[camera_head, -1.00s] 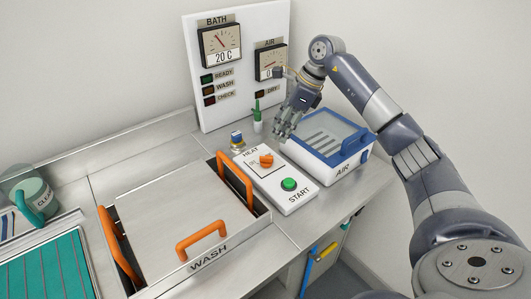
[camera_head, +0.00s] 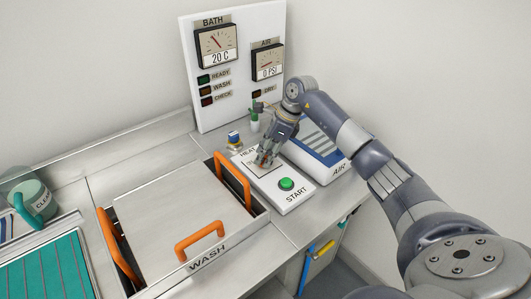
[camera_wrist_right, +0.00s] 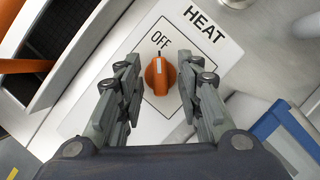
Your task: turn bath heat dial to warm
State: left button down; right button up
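The orange heat dial (camera_wrist_right: 159,76) sits on a white control panel (camera_wrist_right: 75,105) marked HEAT, with its white pointer line toward the OFF label. My right gripper (camera_wrist_right: 160,85) is open, with one finger on each side of the dial and a visible gap on both sides. In the head view my right gripper (camera_head: 266,160) comes down over the HEAT end of the panel and hides most of the dial. The bath gauge (camera_head: 217,45) reads 20 C. My left gripper is not in view.
A green START button (camera_head: 286,184) is on the same panel. The blue-and-white AIR box (camera_head: 318,148) stands close on the right. The wash basin with an orange handle (camera_head: 233,180) is on the left. A small cactus (camera_head: 254,120) stands behind.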

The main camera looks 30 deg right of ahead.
jog(key=shift+c, duration=0.3)
grip_shut()
jog(key=shift+s+m, duration=0.1)
jog(key=shift+m, duration=0.2)
jog(key=m+t+h, duration=0.1)
jog(key=m, duration=0.2)
jog(key=shift+a+p, duration=0.1)
jog(key=shift+p, duration=0.3)
jog(key=m+h, duration=0.1)
jog(key=m, duration=0.2)
jog(key=shift+s+a+m, duration=0.1)
jog(key=shift+a+m, duration=0.05)
jog(key=shift+m, duration=0.25)
jog(key=m+h, duration=0.1)
jog(key=m, duration=0.1)
jog(key=m+h, duration=0.1)
jog(key=m, duration=0.1)
jog(key=shift+a+f+m+t, duration=0.1)
jog(key=shift+a+m+t, duration=0.05)
jog(key=shift+m+t, duration=0.15)
jog(key=m+h+b, duration=0.1)
jog(key=m, duration=0.2)
jog(key=m+g+h, duration=0.1)
jog(key=m, duration=0.2)
jog(key=shift+a+b, duration=0.15)
jog(key=shift+b, duration=0.2)
